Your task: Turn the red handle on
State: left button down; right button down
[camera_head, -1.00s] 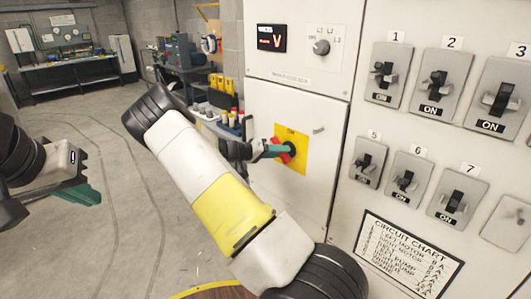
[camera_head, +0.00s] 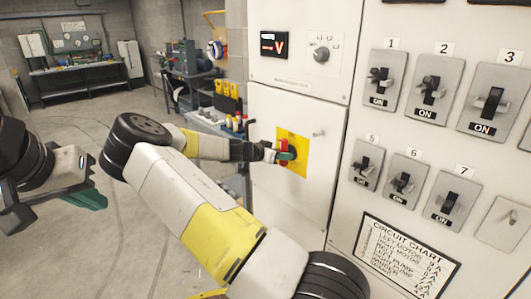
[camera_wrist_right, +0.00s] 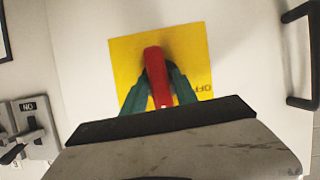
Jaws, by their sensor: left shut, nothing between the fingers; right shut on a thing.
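The red handle (camera_head: 284,151) sits on a yellow plate (camera_head: 299,163) on the white cabinet door. In the right wrist view the red handle (camera_wrist_right: 156,72) stands between two green fingers, on the yellow plate (camera_wrist_right: 190,48) with "OFF" lettering at its edge. My right gripper (camera_head: 280,154) is shut on the handle, and it also shows in the right wrist view (camera_wrist_right: 159,95). My left gripper (camera_head: 92,199) is shut and empty at the left, well away from the cabinet. The handle's base is partly hidden by the fingers.
Numbered switches (camera_head: 432,88) marked ON fill the right panel, above a circuit chart (camera_head: 404,255). A small knob (camera_head: 321,55) and a display (camera_head: 273,45) are above the door. A shelf (camera_head: 195,100) with tools stands behind my right arm. The floor at left is clear.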

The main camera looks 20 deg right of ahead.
jog(key=shift+m, duration=0.3)
dwell(0.4)
jog(key=c, duration=1.2)
grip_release()
